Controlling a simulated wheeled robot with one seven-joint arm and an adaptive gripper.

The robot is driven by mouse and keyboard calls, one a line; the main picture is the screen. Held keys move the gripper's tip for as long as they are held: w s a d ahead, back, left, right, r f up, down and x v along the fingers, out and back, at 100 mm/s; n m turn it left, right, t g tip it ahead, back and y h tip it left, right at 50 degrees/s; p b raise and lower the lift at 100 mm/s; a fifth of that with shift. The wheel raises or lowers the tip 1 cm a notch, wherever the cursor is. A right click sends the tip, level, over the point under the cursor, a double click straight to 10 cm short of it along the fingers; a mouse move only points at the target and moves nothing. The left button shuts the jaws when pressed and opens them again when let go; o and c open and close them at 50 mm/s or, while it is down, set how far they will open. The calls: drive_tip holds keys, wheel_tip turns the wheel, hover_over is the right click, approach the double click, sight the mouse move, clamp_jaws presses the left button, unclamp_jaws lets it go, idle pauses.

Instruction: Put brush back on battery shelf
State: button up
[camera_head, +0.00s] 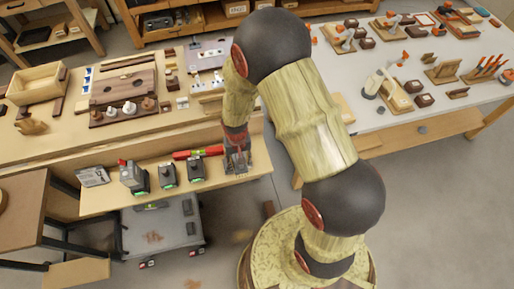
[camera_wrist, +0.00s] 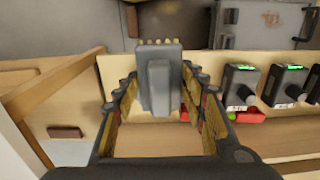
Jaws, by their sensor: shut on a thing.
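The brush (camera_wrist: 158,80) is a grey block with a row of short tan bristles at its far end in the wrist view. It sits between the two fingers of my gripper (camera_wrist: 160,88), which is shut on it. In the head view my gripper (camera_head: 237,160) is over the right end of the battery shelf (camera_head: 105,200), a light wooden ledge. The shelf also shows in the wrist view (camera_wrist: 165,143). The brush is hard to make out in the head view, and I cannot tell whether it touches the shelf.
Several dark batteries with green marks (camera_head: 167,175) stand on the shelf, left of my gripper. A red tool (camera_head: 197,152) lies behind them. A grey packet (camera_head: 93,177) lies at the shelf's left end. A grey cart (camera_head: 165,228) stands below. The bench (camera_head: 60,145) rises behind.

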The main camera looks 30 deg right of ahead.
drive_tip(key=shift+w+d, duration=0.2)
drive_tip(key=shift+w, duration=0.05)
drive_tip(key=w+d+f+b, duration=0.1)
drive_tip(key=d+f, duration=0.1)
drive_tip(key=d, duration=0.1)
drive_tip(key=w+d+f+b, duration=0.1)
drive_tip(key=w+d+f, duration=0.1)
drive_tip(key=d+f, duration=0.1)
drive_tip(key=w+d+f+b, duration=0.1)
drive_tip(key=d+f, duration=0.2)
drive_tip(key=d, duration=0.2)
drive_tip(key=shift+w+d+f+b, duration=0.2)
drive_tip(key=shift+w+b, duration=0.05)
drive_tip(key=shift+b, duration=0.05)
drive_tip(key=shift+w+d+f, duration=0.1)
drive_tip(key=shift+d+f, duration=0.15)
drive_tip(key=shift+f, duration=0.05)
drive_tip(key=shift+w+d+f+b, duration=0.15)
drive_tip(key=shift+f+b, duration=0.25)
drive_tip(key=shift+f, duration=0.5)
drive_tip(key=shift+s+d+f+b, duration=0.1)
drive_tip(key=shift+f+b, duration=0.25)
drive_tip(key=shift+f, duration=0.5)
drive_tip(key=shift+f, duration=0.2)
drive_tip(key=o, duration=0.8)
